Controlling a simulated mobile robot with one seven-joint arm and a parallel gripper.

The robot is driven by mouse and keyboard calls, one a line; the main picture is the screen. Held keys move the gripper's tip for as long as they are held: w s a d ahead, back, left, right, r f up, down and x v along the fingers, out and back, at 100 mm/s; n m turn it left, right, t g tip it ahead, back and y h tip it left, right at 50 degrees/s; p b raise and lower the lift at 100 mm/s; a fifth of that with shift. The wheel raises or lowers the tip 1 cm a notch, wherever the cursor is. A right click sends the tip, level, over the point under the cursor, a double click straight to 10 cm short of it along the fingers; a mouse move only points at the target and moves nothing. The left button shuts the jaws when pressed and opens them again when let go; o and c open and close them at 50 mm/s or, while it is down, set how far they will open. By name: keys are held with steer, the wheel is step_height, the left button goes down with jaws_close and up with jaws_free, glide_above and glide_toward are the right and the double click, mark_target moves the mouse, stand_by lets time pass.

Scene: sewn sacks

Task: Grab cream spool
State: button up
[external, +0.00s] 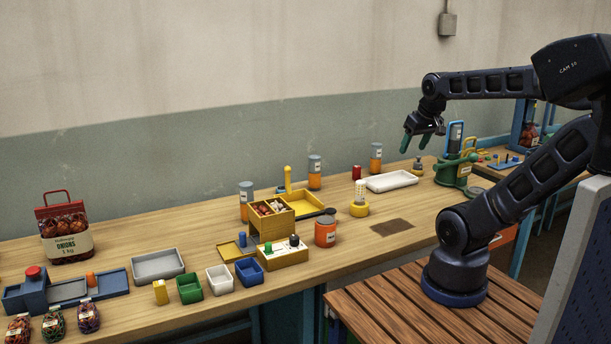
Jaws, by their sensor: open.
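My gripper (416,142) hangs in the air above the back right of the bench. Its green-tipped fingers point down, apart and empty. A pale, cream-looking cylinder (361,189) stands upright on a yellow round base (359,210) near the bench's middle, below and left of my gripper. It may be the cream spool, but it is too small to be sure. A wooden box (271,221) further left holds several small red and pale items, which could also be spools. My gripper touches none of these.
Small bins (190,289) and a red-handled sack of onions (65,232) are at left.

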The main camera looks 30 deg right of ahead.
steer(key=shift+o, duration=0.3)
steer(key=n+g, duration=0.5)
steer(key=n, duration=1.3)
glide_toward(331, 210)
steer(key=shift+s+d+f, duration=0.4)
steer(key=shift+s+d, duration=0.15)
steer(key=shift+s, duration=0.1)
steer(key=shift+w+a+f, duration=0.15)
steer(key=shift+a+f, duration=0.1)
steer(key=shift+f, duration=3.05)
steer(key=shift+w+a+f, duration=0.1)
steer(key=shift+w+f, duration=0.05)
steer(key=shift+f, duration=0.7)
steer(key=shift+w+a+f, duration=0.1)
steer(key=shift+a+f, duration=0.05)
steer(key=shift+f, duration=0.65)
steer(key=shift+w+a+f, duration=0.1)
steer(key=shift+w+f, duration=0.05)
steer(key=shift+f, duration=0.7)
steer(key=shift+c, duration=0.5)
steer(key=c, duration=1)
